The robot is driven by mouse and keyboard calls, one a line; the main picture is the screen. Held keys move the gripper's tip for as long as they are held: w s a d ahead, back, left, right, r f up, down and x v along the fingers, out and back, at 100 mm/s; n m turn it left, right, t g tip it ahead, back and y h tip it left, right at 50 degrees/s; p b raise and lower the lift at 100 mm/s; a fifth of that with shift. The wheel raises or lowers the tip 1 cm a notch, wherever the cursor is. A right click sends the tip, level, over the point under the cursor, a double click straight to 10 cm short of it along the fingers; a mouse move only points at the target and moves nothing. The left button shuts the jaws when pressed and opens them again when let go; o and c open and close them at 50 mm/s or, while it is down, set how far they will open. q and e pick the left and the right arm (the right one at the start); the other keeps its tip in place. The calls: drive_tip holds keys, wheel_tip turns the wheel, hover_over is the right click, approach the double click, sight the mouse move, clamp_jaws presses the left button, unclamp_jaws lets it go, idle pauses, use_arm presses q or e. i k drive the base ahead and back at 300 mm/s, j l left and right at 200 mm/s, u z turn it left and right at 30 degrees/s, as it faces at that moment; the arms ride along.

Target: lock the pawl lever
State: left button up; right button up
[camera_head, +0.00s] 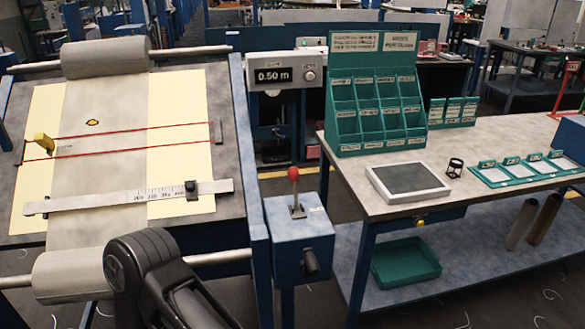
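A lever with a red knob (293,173) stands nearly upright in a slotted plate on top of a blue box (300,238); I take it to be the pawl lever. No gripper touches it. A black handle or knob (310,262) sticks out of the front of the box. A dark arm link of mine rises at the bottom left, in front of the lower roller. Neither of my grippers shows in this view.
Left of the box is a sloped inspection board with grey cloth (85,150), a ruler bar (130,198) and rollers. A display reading 0.50 m (272,76) is behind. A bench on the right holds a green bin rack (375,105) and a framed dark panel (408,183).

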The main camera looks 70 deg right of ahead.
sight(294, 173)
drive_tip(key=i+z, duration=0.15)
drive_tip(key=z, duration=1.75)
drive_tip(key=i+j+z, duration=0.15)
drive_tip(key=j+z, duration=0.3)
drive_tip(key=i+j+z, duration=0.1)
drive_tip(key=j+z, duration=0.2)
drive_tip(key=z, duration=0.15)
drive_tip(key=j+z, duration=0.55)
drive_tip(key=j, duration=0.65)
drive_tip(key=i+l+u, duration=0.1)
drive_tip(key=l+u, duration=0.35)
drive_tip(key=l, duration=0.2)
drive_tip(key=l+u, duration=0.5)
drive_tip(key=l, duration=0.2)
drive_tip(key=k+l+u, duration=0.1)
drive_tip(key=l+u, duration=0.35)
drive_tip(key=l, duration=0.25)
